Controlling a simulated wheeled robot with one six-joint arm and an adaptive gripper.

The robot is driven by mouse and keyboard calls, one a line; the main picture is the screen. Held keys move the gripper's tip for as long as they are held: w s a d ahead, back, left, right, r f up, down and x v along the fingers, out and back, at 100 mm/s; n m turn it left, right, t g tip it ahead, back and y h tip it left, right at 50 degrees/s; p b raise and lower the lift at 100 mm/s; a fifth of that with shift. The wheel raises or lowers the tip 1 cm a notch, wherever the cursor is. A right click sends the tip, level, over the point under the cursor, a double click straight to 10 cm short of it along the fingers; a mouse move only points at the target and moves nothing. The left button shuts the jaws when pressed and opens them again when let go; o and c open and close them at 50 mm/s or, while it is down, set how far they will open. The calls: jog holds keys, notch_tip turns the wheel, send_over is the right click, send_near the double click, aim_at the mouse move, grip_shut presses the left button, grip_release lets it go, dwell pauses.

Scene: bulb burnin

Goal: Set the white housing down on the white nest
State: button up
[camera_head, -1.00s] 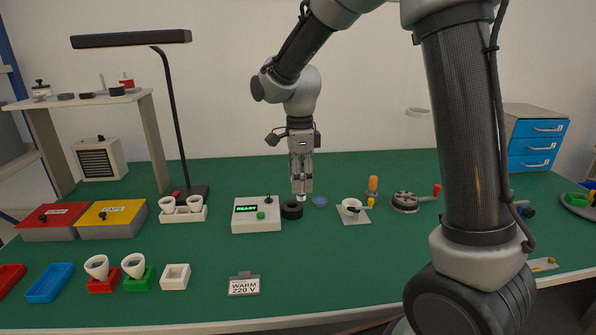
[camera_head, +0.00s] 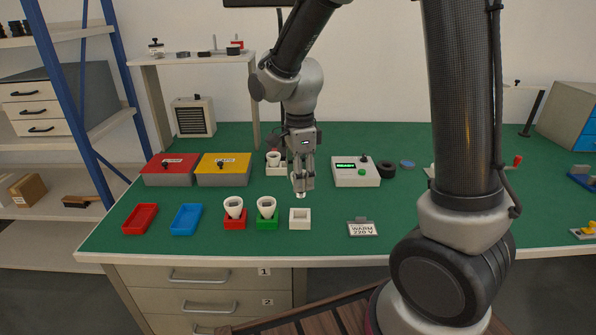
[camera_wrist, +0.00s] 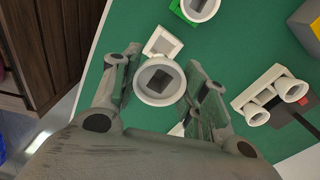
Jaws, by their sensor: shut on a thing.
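My gripper (camera_head: 302,188) is shut on the white housing, holding it above the green table, just behind the white nest as the head view shows. The housing (camera_wrist: 160,97) is a round white cup with a dark square inside, seen between the two fingers in the wrist view. In the head view only a small white bit (camera_head: 301,195) of it shows below the fingertips. The white nest (camera_head: 291,226) is a square open block on the table, empty, and apart from the housing. It also shows in the wrist view (camera_wrist: 151,50), just beyond the housing.
A green nest (camera_head: 266,224) and a red nest (camera_head: 234,225), each holding a white housing, stand left of the white nest. Blue and red trays (camera_head: 186,219) lie farther left. A WARM 220 V sign (camera_head: 362,229) stands right. A tester box (camera_head: 351,180) is behind.

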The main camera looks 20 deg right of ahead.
aim_at(300, 197)
jog(key=shift+w+f, duration=0.2)
jog(key=shift+f, duration=2.8)
jog(key=shift+f, duration=0.15)
jog(key=shift+f, duration=0.35)
jog(key=shift+f, duration=1)
jog(key=o, duration=1)
jog(key=shift+o, duration=0.2)
